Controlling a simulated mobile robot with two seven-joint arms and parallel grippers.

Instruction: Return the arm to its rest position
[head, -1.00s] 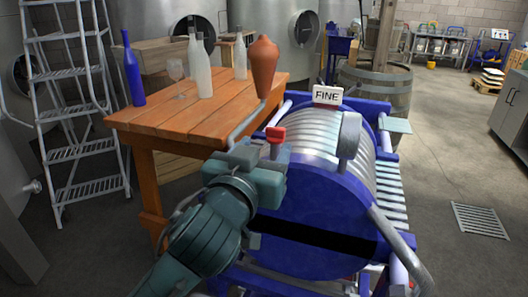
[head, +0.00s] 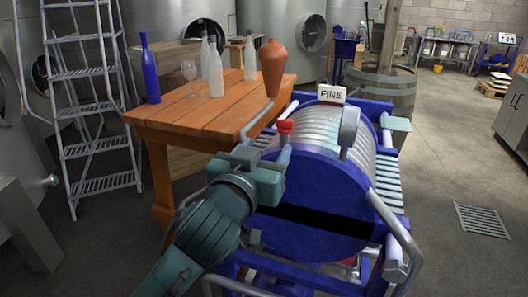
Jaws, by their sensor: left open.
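My left arm comes in from the bottom, and its teal gripper (head: 264,156) is open and empty. It is in front of the upper left side of the blue drum machine (head: 315,215). A red-capped knob (head: 285,127) on a light-blue stem shows just beyond the gripper; whether they touch is unclear. My right gripper is out of view.
A wooden table (head: 195,112) stands behind left, with a blue bottle (head: 149,75), pale bottles (head: 215,72) and a wine glass (head: 189,74). A "FINE" sign (head: 331,94) tops the drum. A ladder (head: 92,110) stands left. Floor at right is open around a grate (head: 481,219).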

